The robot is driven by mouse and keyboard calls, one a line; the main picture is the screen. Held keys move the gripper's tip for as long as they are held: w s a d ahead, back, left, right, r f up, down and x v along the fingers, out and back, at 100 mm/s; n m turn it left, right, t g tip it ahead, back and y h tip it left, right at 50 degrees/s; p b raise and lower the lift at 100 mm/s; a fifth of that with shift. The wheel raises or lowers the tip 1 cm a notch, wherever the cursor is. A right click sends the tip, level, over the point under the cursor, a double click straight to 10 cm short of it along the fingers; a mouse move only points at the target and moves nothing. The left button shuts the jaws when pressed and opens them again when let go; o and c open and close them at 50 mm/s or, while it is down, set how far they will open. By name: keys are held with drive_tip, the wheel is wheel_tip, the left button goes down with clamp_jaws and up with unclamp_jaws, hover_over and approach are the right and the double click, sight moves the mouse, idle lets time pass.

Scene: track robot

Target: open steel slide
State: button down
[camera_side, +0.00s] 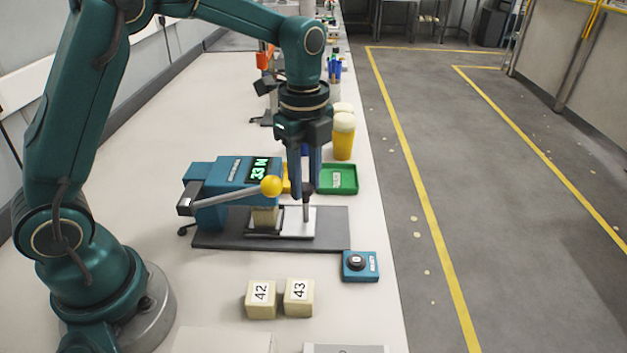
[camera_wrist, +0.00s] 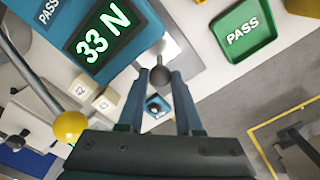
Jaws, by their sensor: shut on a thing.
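The steel slide (camera_side: 298,228) is a pale flat plate on the dark base of the blue tester (camera_side: 228,176). An upright dark handle (camera_side: 307,212) stands on it. My gripper (camera_side: 305,188) points down over the slide, with its fingers shut on the top of the handle. In the wrist view the dark round handle knob (camera_wrist: 158,76) sits between the fingertips (camera_wrist: 161,74), and part of the slide (camera_wrist: 172,50) shows behind it. A beige block (camera_side: 264,219) stands at the slide's left end, under the tester's head.
The tester reads 33 N; its lever with a yellow ball (camera_side: 271,186) reaches close to my gripper's left. A green PASS tray (camera_side: 338,191) and yellow cups (camera_side: 343,138) stand behind. A blue button box (camera_side: 360,266) and blocks 42 (camera_side: 261,305) and 43 (camera_side: 299,303) are in front.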

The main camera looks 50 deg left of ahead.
drive_tip(key=w+d, duration=0.5)
drive_tip(key=w, duration=0.1)
drive_tip(key=shift+d, duration=0.4)
idle(0.5)
drive_tip(key=c, duration=0.6)
unclamp_jaws()
drive_tip(key=shift+r, duration=2.6)
